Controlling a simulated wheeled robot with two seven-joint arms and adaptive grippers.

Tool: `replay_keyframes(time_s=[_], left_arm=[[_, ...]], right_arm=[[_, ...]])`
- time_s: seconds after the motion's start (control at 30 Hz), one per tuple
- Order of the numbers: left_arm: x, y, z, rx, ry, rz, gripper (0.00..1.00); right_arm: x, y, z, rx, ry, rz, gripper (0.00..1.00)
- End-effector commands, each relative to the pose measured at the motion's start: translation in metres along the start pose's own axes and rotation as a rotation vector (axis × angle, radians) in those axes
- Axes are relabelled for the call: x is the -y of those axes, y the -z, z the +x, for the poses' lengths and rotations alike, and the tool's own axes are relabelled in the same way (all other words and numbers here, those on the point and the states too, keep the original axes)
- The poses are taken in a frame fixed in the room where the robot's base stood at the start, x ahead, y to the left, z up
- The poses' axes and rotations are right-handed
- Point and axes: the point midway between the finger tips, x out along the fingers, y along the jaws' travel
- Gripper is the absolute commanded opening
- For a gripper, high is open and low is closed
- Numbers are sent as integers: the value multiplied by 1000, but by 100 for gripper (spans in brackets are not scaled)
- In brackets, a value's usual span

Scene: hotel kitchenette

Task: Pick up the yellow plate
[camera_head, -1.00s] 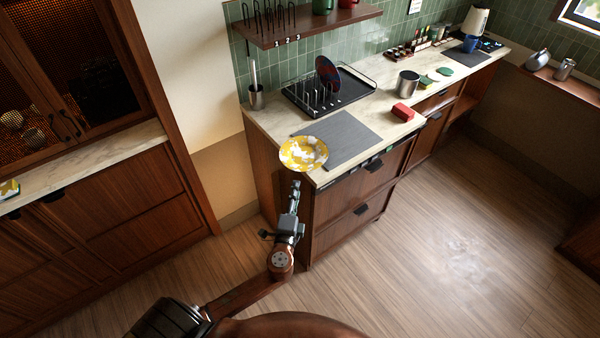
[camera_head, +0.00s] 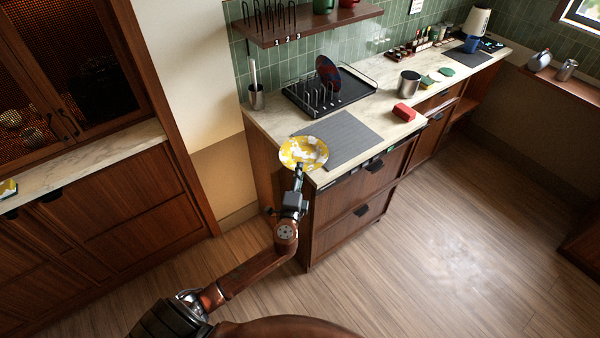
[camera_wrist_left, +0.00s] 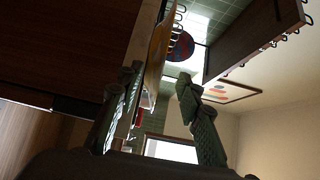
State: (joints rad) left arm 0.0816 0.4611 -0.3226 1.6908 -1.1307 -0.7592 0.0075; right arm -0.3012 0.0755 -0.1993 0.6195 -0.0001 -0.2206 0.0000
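The yellow and white patterned plate (camera_head: 303,150) lies at the near left corner of the marble counter, partly over the grey mat's corner. My left gripper (camera_head: 299,173) is at the plate's near rim, reaching up from the front. In the left wrist view the plate (camera_wrist_left: 158,58) shows nearly edge-on as a yellow strip. The two fingers of my left gripper (camera_wrist_left: 160,72) stand apart there, with the plate's near edge appearing in the gap between them. I cannot tell whether either finger touches it. My right gripper is not in view.
A grey mat (camera_head: 345,137), a black dish rack (camera_head: 330,92) and a red block (camera_head: 404,112) are on the counter (camera_head: 270,118). A metal pot (camera_head: 409,83) stands farther back. A shelf (camera_head: 310,27) hangs above. The floor (camera_head: 430,230) in front is clear.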

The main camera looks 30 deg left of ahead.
Motion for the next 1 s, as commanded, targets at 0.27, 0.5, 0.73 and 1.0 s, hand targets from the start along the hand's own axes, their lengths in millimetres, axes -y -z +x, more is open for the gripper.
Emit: replay_keyframes(time_s=[0.27, 0.5, 0.73, 1.0], left_arm=[[0, 0, 0, 0, 0, 0, 27], [0, 0, 0, 0, 0, 0, 19], [0, 0, 0, 0, 0, 0, 11], [0, 0, 0, 0, 0, 0, 2]], right_arm=[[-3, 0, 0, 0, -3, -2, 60], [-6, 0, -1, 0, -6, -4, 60], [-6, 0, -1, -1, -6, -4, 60], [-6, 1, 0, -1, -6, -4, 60]])
